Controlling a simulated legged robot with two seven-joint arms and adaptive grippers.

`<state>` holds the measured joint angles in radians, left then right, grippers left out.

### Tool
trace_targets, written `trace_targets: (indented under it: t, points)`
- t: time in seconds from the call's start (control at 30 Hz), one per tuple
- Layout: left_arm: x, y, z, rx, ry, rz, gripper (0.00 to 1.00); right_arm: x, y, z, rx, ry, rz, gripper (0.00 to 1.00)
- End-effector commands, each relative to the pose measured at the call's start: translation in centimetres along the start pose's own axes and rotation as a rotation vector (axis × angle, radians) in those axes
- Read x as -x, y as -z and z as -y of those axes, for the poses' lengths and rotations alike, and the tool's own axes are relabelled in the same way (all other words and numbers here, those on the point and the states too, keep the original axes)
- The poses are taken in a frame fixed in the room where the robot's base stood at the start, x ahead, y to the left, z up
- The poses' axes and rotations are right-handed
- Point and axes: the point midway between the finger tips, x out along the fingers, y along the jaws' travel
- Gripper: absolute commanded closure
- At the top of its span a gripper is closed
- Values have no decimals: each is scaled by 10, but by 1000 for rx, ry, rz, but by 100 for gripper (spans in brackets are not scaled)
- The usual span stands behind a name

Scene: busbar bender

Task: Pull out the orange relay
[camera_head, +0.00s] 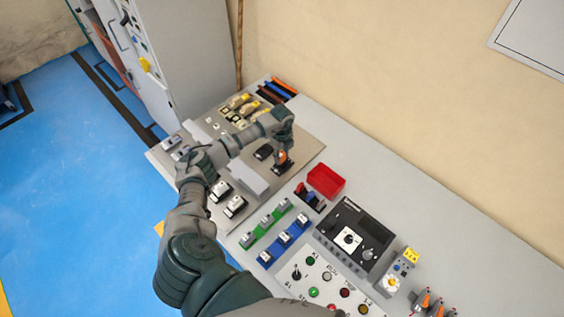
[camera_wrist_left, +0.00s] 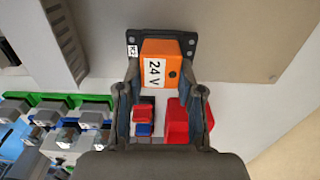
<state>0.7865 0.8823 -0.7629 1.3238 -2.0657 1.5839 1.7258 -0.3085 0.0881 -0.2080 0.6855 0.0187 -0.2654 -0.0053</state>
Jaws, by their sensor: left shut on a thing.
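The orange relay (camera_wrist_left: 160,62), marked "24 V", sits at its black socket (camera_wrist_left: 190,45) labelled K2 in the left wrist view. My left gripper (camera_wrist_left: 162,88) is shut on it, with one finger on each side. Whether the relay is fully seated or slightly lifted cannot be told. In the head view my left gripper (camera_head: 282,158) points down over the panel. A small part of the orange relay (camera_head: 282,154) shows between its fingers, and the socket is partly hidden there. My right gripper is not in view.
A red bin (camera_head: 326,181) stands right of the gripper on the grey table. A second black socket (camera_head: 263,152) is just left of it. Green and blue rails (camera_head: 284,242) with grey blocks and a black control unit (camera_head: 353,236) lie nearer. A wall rises behind.

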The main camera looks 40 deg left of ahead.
Motion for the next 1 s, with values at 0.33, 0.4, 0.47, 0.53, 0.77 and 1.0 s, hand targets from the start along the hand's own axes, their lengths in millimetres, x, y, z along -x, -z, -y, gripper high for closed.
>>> trace_targets:
  t: [0.33,0.4,0.47,0.53,0.77,1.0]
  points:
    - [32,-3,0,-1,2,-5,100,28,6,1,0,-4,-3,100]
    - [39,-3,0,-1,2,-5,100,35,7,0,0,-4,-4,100]
    - [45,-3,0,-1,2,-5,100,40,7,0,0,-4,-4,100]
    - [49,-3,0,-1,2,-5,100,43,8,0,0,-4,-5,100]
    - [48,-2,0,-1,1,-4,100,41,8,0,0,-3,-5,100]
    - [49,0,0,-1,1,-3,100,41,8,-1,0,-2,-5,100]
